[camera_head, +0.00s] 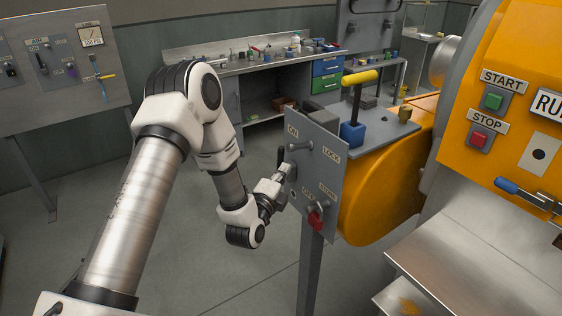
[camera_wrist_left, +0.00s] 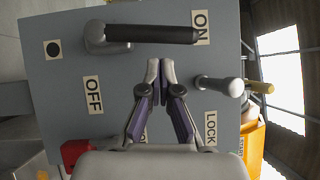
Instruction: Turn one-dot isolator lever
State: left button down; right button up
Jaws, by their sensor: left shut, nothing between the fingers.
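The grey isolator panel (camera_head: 318,168) stands on a post right of centre in the head view. In the left wrist view, the one-dot plate (camera_wrist_left: 53,48) is at the panel's upper left. Beside it is the isolator lever (camera_wrist_left: 150,34), with a black handle reaching from its grey pivot to the ON label (camera_wrist_left: 200,27). The OFF label (camera_wrist_left: 93,95) is below the pivot. My left gripper (camera_wrist_left: 160,68) is shut and empty, its fingertips just below the handle in the picture; I cannot tell whether they touch it. In the head view the left gripper (camera_head: 284,180) is at the panel face.
A second grey-tipped lever (camera_wrist_left: 218,86) sticks out near the LOCK label (camera_wrist_left: 210,128). A red knob (camera_head: 316,218) sits low on the panel. Behind stands the orange machine (camera_head: 385,185) with a yellow-handled lever (camera_head: 360,78). A workbench (camera_head: 250,64) is at the back.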

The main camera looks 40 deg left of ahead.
aim_at(281, 159)
pick_arm(q)
jog(key=shift+w+a+r, duration=0.15)
jog(key=shift+a, duration=0.25)
jog(key=shift+w+a+r, duration=0.1)
jog(key=shift+a, duration=0.3)
pick_arm(e)
jog(key=shift+s+a+r, duration=0.1)
jog(key=shift+s+r, duration=0.1)
jog(key=shift+r, duration=0.35)
pick_arm(q)
jog(key=shift+w, duration=0.15)
pick_arm(e)
jog(key=shift+w, duration=0.1)
pick_arm(q)
jog(key=shift+w+a+r+n+g+p, duration=0.35)
jog(key=shift+a+p, duration=0.3)
jog(key=shift+p, duration=0.45)
jog(key=shift+w+d+r, duration=0.1)
jog(key=shift+d, duration=0.1)
pick_arm(e)
jog(key=shift+d+r, duration=0.35)
jog(key=shift+r, duration=0.35)
